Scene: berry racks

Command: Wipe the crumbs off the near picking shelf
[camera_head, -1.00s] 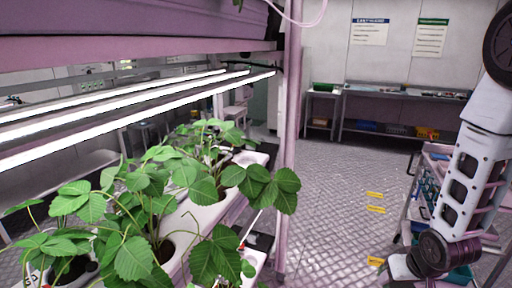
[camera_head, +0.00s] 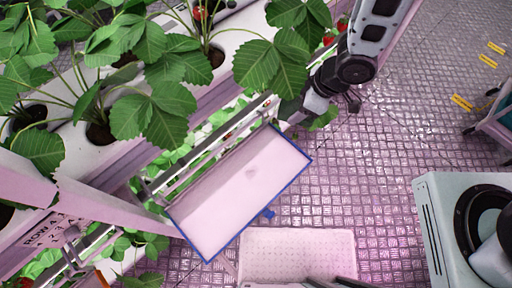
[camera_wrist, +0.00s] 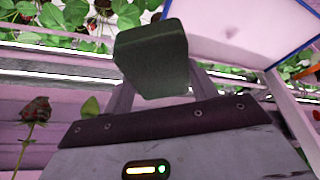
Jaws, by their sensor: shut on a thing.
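The near picking shelf (camera_head: 215,205) is a pale tilted-looking rectangle with a blue rim, beside the plant rack in the head view. My gripper (camera_wrist: 160,88) is shut on a dark green sponge-like block (camera_wrist: 152,55). In the head view my gripper (camera_head: 290,108) is by the shelf's far corner. I cannot tell whether the block touches the shelf.
Strawberry plants (camera_head: 160,110) in white troughs (camera_head: 65,145) crowd the left and top, close to my arm. A rack beam (camera_head: 110,205) crosses the lower left. A pale perforated panel (camera_head: 297,250) is below the shelf. Open metal floor (camera_head: 390,135) lies to the right.

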